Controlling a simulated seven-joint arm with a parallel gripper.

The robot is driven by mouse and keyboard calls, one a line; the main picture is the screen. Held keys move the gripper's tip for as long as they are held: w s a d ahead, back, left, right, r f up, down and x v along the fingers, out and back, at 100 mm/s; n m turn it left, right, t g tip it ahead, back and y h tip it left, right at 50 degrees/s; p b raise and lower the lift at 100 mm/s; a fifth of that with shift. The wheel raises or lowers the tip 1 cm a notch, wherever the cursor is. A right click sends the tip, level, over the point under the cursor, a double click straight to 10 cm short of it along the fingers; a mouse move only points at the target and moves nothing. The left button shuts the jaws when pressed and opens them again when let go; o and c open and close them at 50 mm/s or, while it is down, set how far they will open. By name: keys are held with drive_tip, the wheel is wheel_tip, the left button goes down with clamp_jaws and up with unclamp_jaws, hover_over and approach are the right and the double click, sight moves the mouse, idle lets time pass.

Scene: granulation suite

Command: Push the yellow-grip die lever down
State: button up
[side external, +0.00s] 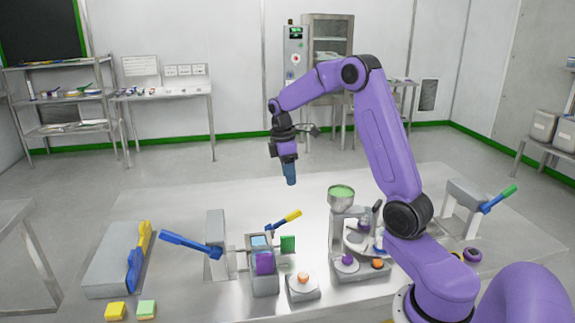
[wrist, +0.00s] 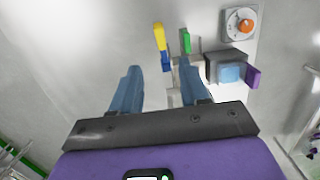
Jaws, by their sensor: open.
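The die lever with the yellow grip (side external: 293,215) stands on the steel bench, beside a small grey press block (side external: 264,282). Its grip is tilted up to the right in the side view. In the wrist view the yellow grip (wrist: 159,36) shows just beyond my fingertips, between them in the picture. My gripper (side external: 290,182) points down above the bench, well above the lever and apart from it. In the wrist view my gripper (wrist: 159,68) has its two blue fingers spread, with nothing between them.
A blue-grip lever (side external: 187,243) is left of the press and a green-grip lever (side external: 500,198) far right. A green plate (side external: 288,243) and a purple block (side external: 265,263) sit at the press. An orange knob (side external: 303,277) and a hopper (side external: 341,200) stand to its right.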

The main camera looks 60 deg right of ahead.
drive_tip(key=shift+w+a+r, duration=0.15)
drive_tip(key=shift+r, duration=1.15)
drive_tip(key=c, duration=0.7)
drive_tip(key=shift+w+a+f+n, duration=0.1)
drive_tip(key=shift+w+a+n, duration=0.1)
drive_tip(key=shift+n, duration=0.4)
clamp_jaws()
drive_tip(key=n+g+h, duration=0.3)
drive_tip(key=n, duration=1.4)
approach(293, 213)
drive_tip(key=x, duration=0.7)
drive_tip(key=shift+a, duration=0.15)
